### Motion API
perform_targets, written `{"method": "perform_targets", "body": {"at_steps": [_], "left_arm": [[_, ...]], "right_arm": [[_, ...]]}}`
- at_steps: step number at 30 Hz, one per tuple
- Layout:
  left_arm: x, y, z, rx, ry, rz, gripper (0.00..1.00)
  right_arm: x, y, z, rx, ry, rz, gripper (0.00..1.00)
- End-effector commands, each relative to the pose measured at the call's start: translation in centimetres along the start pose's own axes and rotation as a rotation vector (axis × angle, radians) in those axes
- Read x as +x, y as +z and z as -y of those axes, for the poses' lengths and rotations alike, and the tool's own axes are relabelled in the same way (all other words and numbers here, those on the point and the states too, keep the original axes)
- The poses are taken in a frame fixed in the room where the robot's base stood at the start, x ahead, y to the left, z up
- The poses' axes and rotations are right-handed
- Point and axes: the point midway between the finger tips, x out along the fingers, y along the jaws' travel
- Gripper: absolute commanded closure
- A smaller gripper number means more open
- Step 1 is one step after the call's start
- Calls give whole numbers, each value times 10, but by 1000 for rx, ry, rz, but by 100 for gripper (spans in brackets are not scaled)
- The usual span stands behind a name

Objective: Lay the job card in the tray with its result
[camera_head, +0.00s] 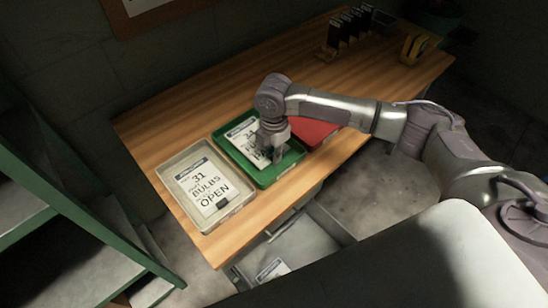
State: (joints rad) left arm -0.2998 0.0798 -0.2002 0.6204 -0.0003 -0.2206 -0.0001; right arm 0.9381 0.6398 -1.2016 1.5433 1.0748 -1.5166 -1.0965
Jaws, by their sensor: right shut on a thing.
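A white job card (243,138) with a dark blue header and the number 24 is in the green tray (265,181), partly hidden by my right gripper. My right gripper (275,158) is over the green tray, pointing down, and is shut on the card's right part. I cannot tell whether the card touches the tray floor. A pale grey tray (208,227) to the left holds another card (207,186) reading 31, BULBS, OPEN. A red tray (315,132) to the right is partly hidden behind my right arm. My left gripper is not in view.
The trays stand along the front of a wooden bench (165,127). Several dark upright items (345,28) and a yellow tape dispenser (412,48) stand at its far right end. An open drawer (310,238) juts out below, with a card (272,270) inside. Green shelving (50,190) stands left.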

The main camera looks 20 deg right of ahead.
Motion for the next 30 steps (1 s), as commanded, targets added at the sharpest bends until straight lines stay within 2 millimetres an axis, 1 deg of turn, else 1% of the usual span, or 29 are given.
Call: {"method": "perform_targets", "body": {"at_steps": [1,3,6,15,16,20,21,30], "left_arm": [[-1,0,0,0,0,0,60],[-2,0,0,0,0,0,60],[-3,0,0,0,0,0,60],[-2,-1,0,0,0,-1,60],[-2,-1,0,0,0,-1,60],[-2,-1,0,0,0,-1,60],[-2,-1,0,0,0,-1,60],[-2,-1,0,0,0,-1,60]], "right_arm": [[9,0,2,0,-5,1,100],[19,0,2,0,-5,1,100],[28,0,1,-1,-2,1,100],[30,0,1,-1,-2,0,100],[31,0,1,-1,-2,0,82],[30,0,1,-1,-1,0,60],[30,0,1,-1,-1,0,58],[28,0,1,-1,0,1,58]]}}
